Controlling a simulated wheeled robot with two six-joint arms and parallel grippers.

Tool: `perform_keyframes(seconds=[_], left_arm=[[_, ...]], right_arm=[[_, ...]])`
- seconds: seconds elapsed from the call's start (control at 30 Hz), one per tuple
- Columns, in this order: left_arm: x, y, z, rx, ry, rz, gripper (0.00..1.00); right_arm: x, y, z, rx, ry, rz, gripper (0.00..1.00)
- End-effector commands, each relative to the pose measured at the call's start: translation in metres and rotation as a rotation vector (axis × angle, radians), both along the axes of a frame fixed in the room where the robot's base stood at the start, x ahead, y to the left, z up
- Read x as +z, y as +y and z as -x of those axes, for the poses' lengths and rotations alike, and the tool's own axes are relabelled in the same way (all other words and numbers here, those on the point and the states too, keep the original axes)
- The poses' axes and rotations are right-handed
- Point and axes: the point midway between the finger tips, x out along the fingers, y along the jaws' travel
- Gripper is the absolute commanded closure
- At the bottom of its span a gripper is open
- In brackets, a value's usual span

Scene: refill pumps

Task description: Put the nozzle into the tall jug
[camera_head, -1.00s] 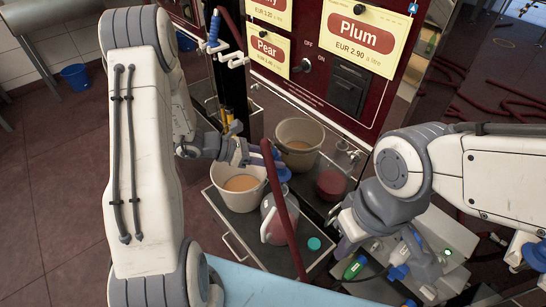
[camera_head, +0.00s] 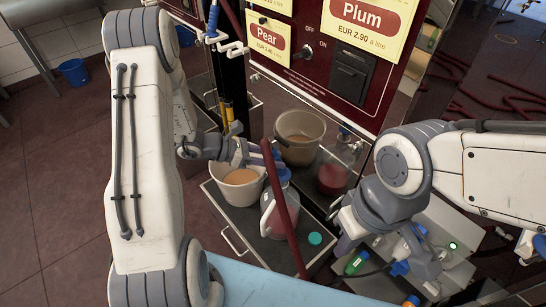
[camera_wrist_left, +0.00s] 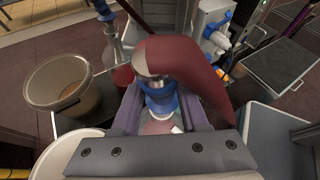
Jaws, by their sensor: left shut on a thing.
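My left gripper (camera_head: 268,158) is shut on the nozzle, a metal and blue piece (camera_wrist_left: 160,103) on a thick red hose (camera_wrist_left: 190,75). In the left wrist view the nozzle's blue collar sits between the two fingers. Below it in the head view is a jug (camera_head: 268,217) with pinkish-red contents, on the dark tray. The nozzle is over the jug's mouth, but I cannot tell whether its tip is inside. A clear jug (camera_head: 333,178) with red contents stands behind to the right.
A pail with orange liquid (camera_head: 239,194) stands left of the jug, and another bucket (camera_head: 300,147) behind. A teal cap (camera_head: 315,238) lies on the tray (camera_head: 250,233). A green bottle (camera_head: 356,264) is near my right gripper. The red hose crosses in front of the jug.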

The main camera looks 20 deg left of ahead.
Motion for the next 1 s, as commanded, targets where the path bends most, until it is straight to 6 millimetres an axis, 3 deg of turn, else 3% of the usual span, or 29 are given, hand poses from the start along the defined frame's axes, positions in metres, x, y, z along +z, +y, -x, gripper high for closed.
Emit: perform_keyframes(seconds=[0.47,0.5,0.57,1.0], left_arm=[[-0.021,0.000,0.000,0.000,0.000,0.001,1.00],[-0.019,0.000,0.000,0.000,0.000,0.001,0.45],[-0.019,0.000,0.000,0.000,0.000,0.001,0.22],[-0.014,0.009,0.003,0.003,0.000,0.000,0.21]], right_arm=[[-0.016,0.000,0.000,0.000,0.000,0.000,1.00],[-0.015,0.000,0.000,0.000,0.000,0.000,1.00],[-0.014,0.000,0.000,0.000,0.000,0.000,1.00],[-0.012,0.000,0.000,0.000,0.000,0.000,1.00]])
